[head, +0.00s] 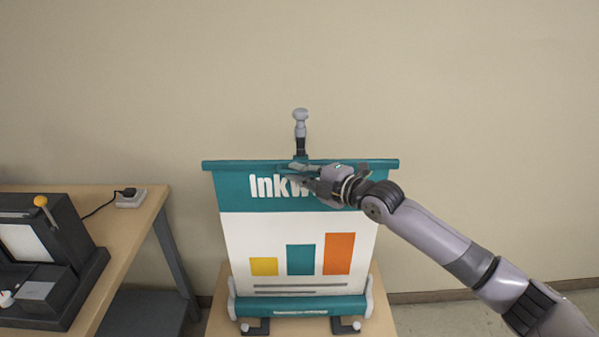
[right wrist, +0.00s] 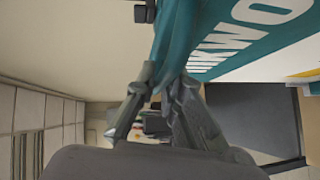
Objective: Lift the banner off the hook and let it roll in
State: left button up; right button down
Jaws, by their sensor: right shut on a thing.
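The banner (head: 228,235) is pulled up out of its roller base (head: 262,306), with a teal head, white lettering and a bar chart. Its teal top bar (head: 232,165) lies level across the top. A grey post with a dark hook part (head: 300,146) stands behind the bar's middle; whether the bar still rests on the hook is hidden. My right gripper (head: 291,171) is at the middle of the top bar, shut on it. The right wrist view shows the fingers (right wrist: 163,88) against the teal banner head (right wrist: 240,40). My left gripper is not in view.
The base stands on a small wooden table (head: 385,318). The wall is close behind; floor at right is free.

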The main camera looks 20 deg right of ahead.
dwell(0.3)
notch_tip(320, 180, up, 5)
jog(key=shift+f+p, duration=0.1)
jog(key=shift+p, duration=1.1)
jog(key=c, duration=2)
grip_release()
jog(key=o, duration=0.3)
jog(key=shift+w, duration=0.1)
